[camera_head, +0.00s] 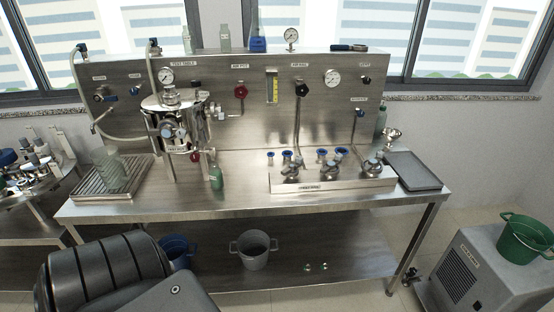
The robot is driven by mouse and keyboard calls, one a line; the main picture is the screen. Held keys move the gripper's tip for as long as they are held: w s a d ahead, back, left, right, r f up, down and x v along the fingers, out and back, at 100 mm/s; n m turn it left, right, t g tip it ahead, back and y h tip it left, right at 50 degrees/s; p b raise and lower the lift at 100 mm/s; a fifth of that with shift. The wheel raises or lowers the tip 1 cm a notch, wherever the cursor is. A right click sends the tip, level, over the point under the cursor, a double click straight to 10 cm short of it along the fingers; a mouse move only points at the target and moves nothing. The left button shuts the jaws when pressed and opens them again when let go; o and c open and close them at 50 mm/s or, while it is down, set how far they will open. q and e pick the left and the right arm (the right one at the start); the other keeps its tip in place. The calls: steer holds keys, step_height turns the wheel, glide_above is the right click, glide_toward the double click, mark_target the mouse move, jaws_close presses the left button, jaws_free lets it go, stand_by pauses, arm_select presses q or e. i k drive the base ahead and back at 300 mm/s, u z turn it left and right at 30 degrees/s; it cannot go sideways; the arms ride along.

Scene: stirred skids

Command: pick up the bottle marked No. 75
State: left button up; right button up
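Several bottles show in the head view, and their markings are too small to read, so I cannot tell which is No. 75. A green bottle (216,177) stands upright on the steel bench near its front edge, right of the steel vessel. A greenish bottle (381,121) stands at the bench's right end. On top of the back panel stand a grey-green bottle (186,40), a pale bottle (225,40) and a blue-based bottle (257,40). Neither of my grippers is in view.
The steel vessel (175,125) with hoses stands left of the bench's middle. A glass jar (106,160) is on a slatted drain tray (88,187). A valve block (330,184) and dark tray (414,170) are at right. A grey bucket (254,248) is on the lower shelf.

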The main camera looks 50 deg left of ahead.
mark_target(216, 175)
steer(key=z, duration=0.35)
steer(key=i, duration=1.2)
steer(key=u, duration=2)
